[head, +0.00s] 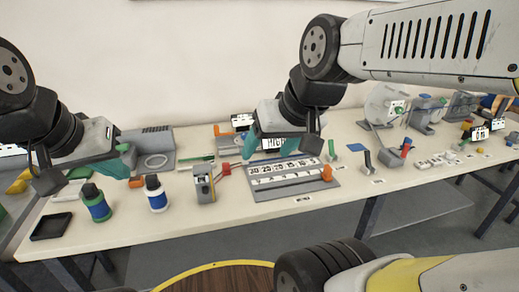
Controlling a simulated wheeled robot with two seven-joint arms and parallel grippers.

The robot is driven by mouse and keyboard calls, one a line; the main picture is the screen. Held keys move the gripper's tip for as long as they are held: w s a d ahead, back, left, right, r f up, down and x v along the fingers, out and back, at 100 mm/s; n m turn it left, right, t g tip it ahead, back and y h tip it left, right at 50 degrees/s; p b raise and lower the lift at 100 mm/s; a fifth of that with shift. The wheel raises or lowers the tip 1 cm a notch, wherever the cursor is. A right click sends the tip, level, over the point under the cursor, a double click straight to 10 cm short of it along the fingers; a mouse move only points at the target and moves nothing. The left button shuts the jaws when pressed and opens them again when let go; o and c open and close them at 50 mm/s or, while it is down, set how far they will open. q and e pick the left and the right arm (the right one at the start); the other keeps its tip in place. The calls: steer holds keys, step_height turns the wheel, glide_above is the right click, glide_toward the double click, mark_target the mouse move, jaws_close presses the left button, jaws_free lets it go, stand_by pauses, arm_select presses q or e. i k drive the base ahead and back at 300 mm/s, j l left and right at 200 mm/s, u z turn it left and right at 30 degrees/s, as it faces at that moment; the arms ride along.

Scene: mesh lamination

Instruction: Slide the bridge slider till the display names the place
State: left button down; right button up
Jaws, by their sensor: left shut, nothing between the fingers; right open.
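The bridge board (292,188), a grey plate with two rows of printed white labels, lies on the table at mid-picture. An orange knob (327,173), apparently the slider, stands at its right end. A small display (273,144) behind the board shows dark letters that look like "MIG"; my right gripper partly covers it. My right gripper (249,147) is open above the back left of the board, apart from the orange knob. My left gripper (129,171) is shut and empty at the left, above the table near two bottles, away from the board.
A grey device with a red lever (203,184) stands just left of the board. Small levers and other devices fill the right side.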

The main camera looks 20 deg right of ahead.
mark_target(325, 175)
steer(key=z, duration=1.25)
